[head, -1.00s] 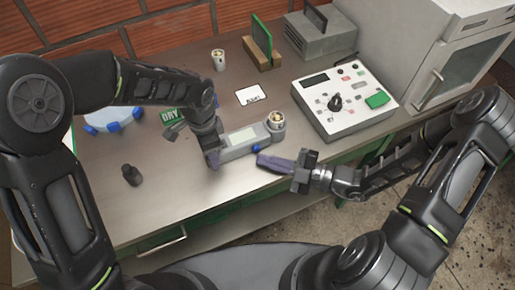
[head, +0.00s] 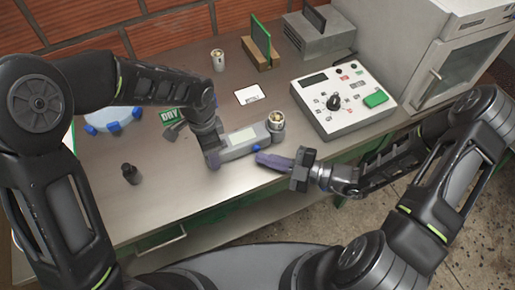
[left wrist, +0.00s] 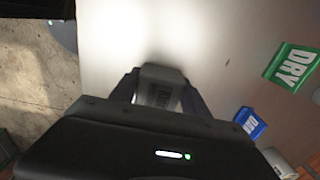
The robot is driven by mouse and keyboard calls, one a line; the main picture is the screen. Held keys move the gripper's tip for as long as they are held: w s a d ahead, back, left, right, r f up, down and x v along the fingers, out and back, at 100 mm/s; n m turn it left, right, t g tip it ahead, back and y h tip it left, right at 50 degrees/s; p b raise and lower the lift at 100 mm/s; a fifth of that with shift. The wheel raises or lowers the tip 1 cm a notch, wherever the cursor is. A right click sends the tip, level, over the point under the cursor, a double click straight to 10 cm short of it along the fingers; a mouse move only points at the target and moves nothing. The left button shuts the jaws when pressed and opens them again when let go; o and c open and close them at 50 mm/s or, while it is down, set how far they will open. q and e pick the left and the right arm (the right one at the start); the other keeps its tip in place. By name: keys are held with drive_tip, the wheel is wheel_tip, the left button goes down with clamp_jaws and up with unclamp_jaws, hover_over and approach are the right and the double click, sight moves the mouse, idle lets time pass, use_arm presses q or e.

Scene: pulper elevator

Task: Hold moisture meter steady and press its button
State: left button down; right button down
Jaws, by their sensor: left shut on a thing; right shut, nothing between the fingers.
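The moisture meter (head: 238,145) is a grey, elongated device with a pale screen and a round cup at its right end. It lies on the bench in the head view. A blue button (head: 257,148) shows on its near side. My left gripper (head: 212,154) is shut on the meter's left end; in the left wrist view the meter's end (left wrist: 160,86) sits between the fingers. My right gripper (head: 260,158) is shut and empty, its fingertips right beside the button. I cannot tell whether they touch it.
A control box (head: 342,102) with a dark knob and green button stands to the right, near a white cabinet (head: 440,65). A green DRY tag (head: 171,116), a white card (head: 250,94) and a small dark bottle (head: 131,174) lie around.

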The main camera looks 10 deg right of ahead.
sight(273, 176)
drive_tip(key=shift+w+a+r, duration=0.1)
drive_tip(key=shift+w+r, duration=0.2)
drive_tip(key=shift+w, duration=0.3)
idle(0.6)
drive_tip(key=shift+s+f, duration=0.1)
drive_tip(key=shift+s, duration=0.1)
idle(0.3)
drive_tip(key=shift+s+d+f, duration=0.1)
drive_tip(key=shift+s+f, duration=0.05)
drive_tip(key=shift+s, duration=0.3)
drive_tip(key=shift+s+d+f, duration=0.1)
drive_tip(key=shift+s, duration=0.35)
drive_tip(key=shift+s+d, duration=0.25)
drive_tip(key=shift+s, duration=0.4)
drive_tip(key=shift+s+d, duration=0.2)
drive_tip(key=shift+s, duration=0.45)
idle(0.7)
drive_tip(key=shift+s+d, duration=0.15)
drive_tip(key=shift+s, duration=0.15)
drive_tip(key=s, duration=0.2)
drive_tip(key=s+d, duration=0.1)
drive_tip(key=s, duration=0.1)
drive_tip(key=shift+s+d, duration=0.15)
drive_tip(key=shift+s, duration=0.2)
drive_tip(key=shift+w, duration=0.2)
